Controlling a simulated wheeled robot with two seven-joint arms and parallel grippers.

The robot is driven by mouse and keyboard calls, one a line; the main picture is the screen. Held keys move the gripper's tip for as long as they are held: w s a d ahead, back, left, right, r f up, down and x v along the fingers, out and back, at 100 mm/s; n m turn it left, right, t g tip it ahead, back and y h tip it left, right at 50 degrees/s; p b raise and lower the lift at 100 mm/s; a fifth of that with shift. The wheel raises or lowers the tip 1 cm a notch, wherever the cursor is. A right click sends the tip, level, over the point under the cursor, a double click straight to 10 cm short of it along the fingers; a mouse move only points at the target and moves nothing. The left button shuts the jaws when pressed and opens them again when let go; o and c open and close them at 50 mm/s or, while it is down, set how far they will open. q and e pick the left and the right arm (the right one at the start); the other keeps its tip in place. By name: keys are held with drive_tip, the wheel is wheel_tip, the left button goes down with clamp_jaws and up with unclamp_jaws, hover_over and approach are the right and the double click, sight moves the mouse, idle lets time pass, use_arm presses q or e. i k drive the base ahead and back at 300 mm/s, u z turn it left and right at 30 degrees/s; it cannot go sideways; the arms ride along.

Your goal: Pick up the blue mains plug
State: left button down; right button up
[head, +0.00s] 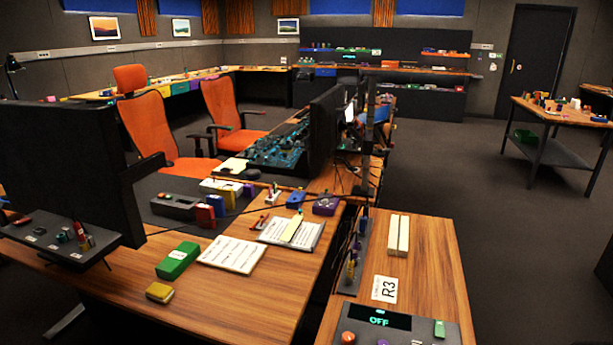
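A small blue block-like object (295,200) sits near the back right edge of the wooden desk (215,300), left of a purple box (326,206). It is too small to tell whether it is the blue mains plug. I cannot make out a plug for certain elsewhere. Neither of my grippers shows in the head view.
A green block (177,261), a yellow block (159,292), a printed sheet (231,254) and a clipboard (291,233) lie on the desk. A panel reading OFF (380,321) is at front right. Open floor (520,250) lies right.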

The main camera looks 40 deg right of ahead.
sight(362, 227)
drive_tip(key=z, duration=1.7)
drive_tip(key=k, duration=1)
drive_tip(key=z, duration=1.35)
drive_tip(key=i, duration=5.25)
drive_tip(key=u, duration=2.9)
